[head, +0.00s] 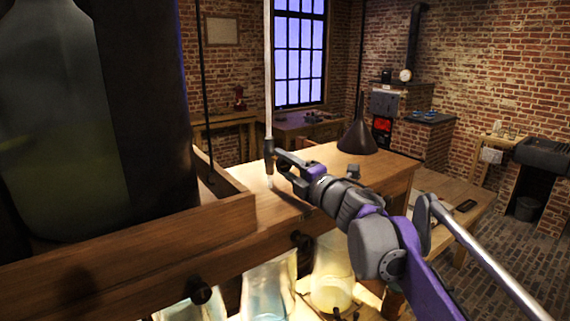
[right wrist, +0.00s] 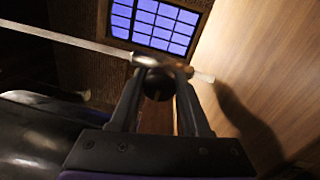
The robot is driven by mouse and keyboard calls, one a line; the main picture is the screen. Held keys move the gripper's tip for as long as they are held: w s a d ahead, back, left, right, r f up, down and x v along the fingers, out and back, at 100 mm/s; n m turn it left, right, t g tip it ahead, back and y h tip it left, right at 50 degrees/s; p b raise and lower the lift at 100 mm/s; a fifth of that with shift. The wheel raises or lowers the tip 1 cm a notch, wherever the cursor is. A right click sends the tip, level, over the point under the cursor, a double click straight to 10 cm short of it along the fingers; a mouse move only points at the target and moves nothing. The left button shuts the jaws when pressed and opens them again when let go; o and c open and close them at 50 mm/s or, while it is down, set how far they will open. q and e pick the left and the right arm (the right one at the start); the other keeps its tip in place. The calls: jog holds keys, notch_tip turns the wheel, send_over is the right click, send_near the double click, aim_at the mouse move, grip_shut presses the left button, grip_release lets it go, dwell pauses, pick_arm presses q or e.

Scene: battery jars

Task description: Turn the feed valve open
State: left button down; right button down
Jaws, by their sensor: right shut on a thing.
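A thin pale feed pipe (head: 267,70) hangs straight down above the wooden bench top. Near its lower end is a brown fitting, which I take to be the feed valve (head: 268,148), with a short pale tip below. In the right wrist view the feed valve (right wrist: 183,70) shows a dark round knob (right wrist: 156,84) facing the camera. My right gripper (head: 281,163) is shut on this knob, with one finger on each side of it (right wrist: 158,98). How far the valve is turned cannot be told. My left gripper is not in view.
A large dark glass jar (head: 60,120) stands close on the left behind a wooden rim (head: 225,212). A dark funnel (head: 357,138) stands on the bench top to the right. Glowing glass jars (head: 332,275) stand below the bench's front edge, where dark knobs (head: 200,291) stick out.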

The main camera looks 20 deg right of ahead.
jog(key=shift+r, duration=0.1)
jog(key=shift+c, duration=1.9)
grip_release()
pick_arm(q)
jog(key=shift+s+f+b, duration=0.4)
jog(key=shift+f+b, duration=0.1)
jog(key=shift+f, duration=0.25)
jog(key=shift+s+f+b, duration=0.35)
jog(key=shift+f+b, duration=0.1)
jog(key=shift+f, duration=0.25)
pick_arm(e)
jog(key=v, duration=1)
jog(key=shift+s, duration=0.35)
jog(key=shift+d, duration=0.15)
